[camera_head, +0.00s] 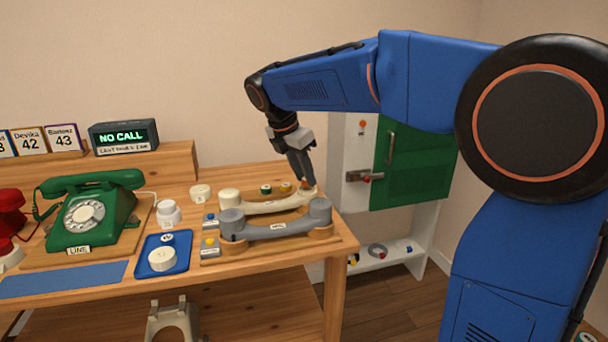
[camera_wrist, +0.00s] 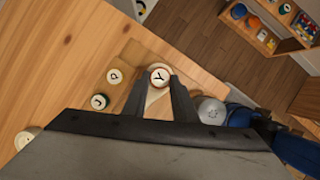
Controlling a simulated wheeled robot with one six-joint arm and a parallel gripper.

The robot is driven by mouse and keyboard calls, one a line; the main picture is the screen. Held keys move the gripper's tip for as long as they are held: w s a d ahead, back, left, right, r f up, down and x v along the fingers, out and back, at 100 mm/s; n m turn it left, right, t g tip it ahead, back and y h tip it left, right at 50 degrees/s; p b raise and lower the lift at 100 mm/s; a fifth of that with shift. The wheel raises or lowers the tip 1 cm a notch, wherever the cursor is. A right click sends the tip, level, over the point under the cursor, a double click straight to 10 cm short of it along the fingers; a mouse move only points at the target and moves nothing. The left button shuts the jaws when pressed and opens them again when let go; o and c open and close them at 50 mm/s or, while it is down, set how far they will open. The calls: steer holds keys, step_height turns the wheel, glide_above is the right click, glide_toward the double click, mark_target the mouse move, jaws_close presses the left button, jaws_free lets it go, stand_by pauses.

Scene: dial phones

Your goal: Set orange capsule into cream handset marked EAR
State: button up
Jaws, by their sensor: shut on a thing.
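The cream handset (camera_head: 272,204) lies on its wooden stand on the bench, behind the grey handset. Any EAR mark on it is too small to read. My gripper (camera_head: 308,184) points down at the right end of the cream handset. In the wrist view, my gripper (camera_wrist: 160,80) is shut on a round capsule (camera_wrist: 159,75) with a white face marked Y and an orange-brown rim; this looks like the orange capsule. It is at the handset's right end; I cannot tell whether it is seated or just above. My gripper's body hides most of the handset in the wrist view.
The grey handset (camera_head: 275,230) lies in front. Capsules marked P (camera_wrist: 114,76) and J (camera_wrist: 99,101) stand close behind. A green phone (camera_head: 88,215), a blue tray (camera_head: 150,265) and a white jar (camera_head: 168,214) are to the left. The bench's right edge is near.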

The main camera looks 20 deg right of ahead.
steer(key=shift+f, duration=0.45)
stand_by(0.3)
steer(key=o, duration=1)
steer(key=v, duration=1.7)
steer(key=shift+a+r, duration=0.1)
steer(key=shift+r, duration=0.1)
